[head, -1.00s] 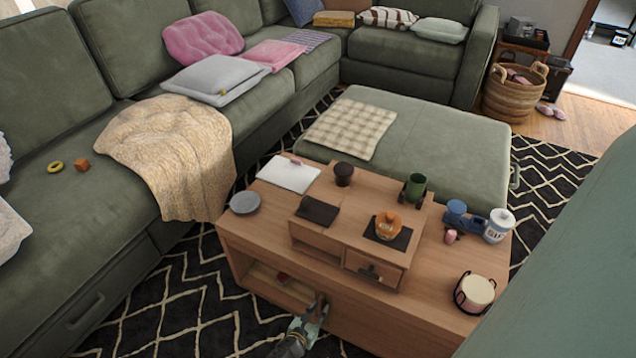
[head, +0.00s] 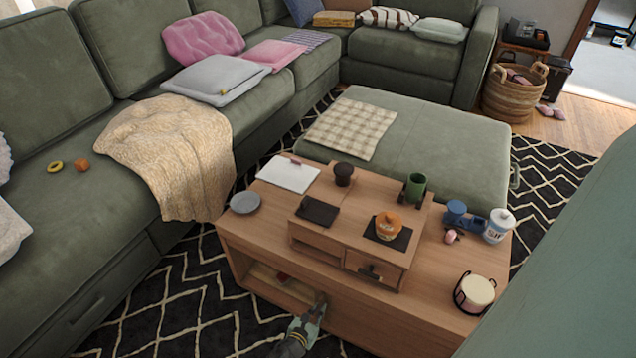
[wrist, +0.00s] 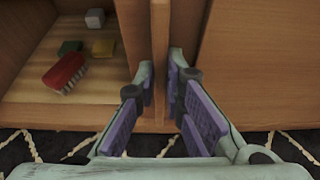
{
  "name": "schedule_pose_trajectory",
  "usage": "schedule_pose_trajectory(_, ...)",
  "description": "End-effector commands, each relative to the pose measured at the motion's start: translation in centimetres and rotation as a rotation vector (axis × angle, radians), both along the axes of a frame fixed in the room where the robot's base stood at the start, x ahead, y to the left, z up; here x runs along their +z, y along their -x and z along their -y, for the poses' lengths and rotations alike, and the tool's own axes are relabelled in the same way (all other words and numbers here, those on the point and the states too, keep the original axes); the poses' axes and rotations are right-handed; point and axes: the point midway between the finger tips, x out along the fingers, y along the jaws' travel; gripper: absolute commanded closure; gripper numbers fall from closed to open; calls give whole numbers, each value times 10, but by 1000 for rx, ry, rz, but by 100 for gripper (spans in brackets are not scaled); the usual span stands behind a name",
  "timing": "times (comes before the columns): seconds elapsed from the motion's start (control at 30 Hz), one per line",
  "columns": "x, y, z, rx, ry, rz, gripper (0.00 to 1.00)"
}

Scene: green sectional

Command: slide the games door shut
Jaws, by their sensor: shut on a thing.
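The games door (head: 370,328) is a wooden sliding panel in the front of the wooden coffee table (head: 465,262). It covers the right part, and the compartment (head: 262,280) to its left stands open. In the wrist view the panel (wrist: 255,70) fills the right side, with an upright wooden strip (wrist: 160,60) near its left edge. My gripper (head: 318,302) is low at the table front. In the wrist view my gripper (wrist: 161,88) has its fingers on either side of the strip, shut on it. The fingers hide the strip's lower sides.
Inside the open compartment lie a red brush (wrist: 65,73), a grey cube (wrist: 95,18), and small green and yellow pieces. A small drawer unit (head: 330,236) with an orange pot stands on the tabletop. Patterned rug lies in front.

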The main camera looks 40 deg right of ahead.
Motion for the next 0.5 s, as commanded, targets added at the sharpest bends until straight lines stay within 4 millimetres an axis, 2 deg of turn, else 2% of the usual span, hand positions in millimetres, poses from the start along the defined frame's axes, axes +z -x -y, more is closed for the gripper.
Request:
schedule_pose_trajectory(0.17,-1,-8,-3,3,1,1,100)
schedule_pose_trajectory(0.27,-1,-21,-8,6,1,2,100)
schedule_pose_trajectory(0.37,-2,-42,-17,9,2,3,100)
schedule_pose_trajectory(0.5,-5,-82,-34,11,2,5,100)
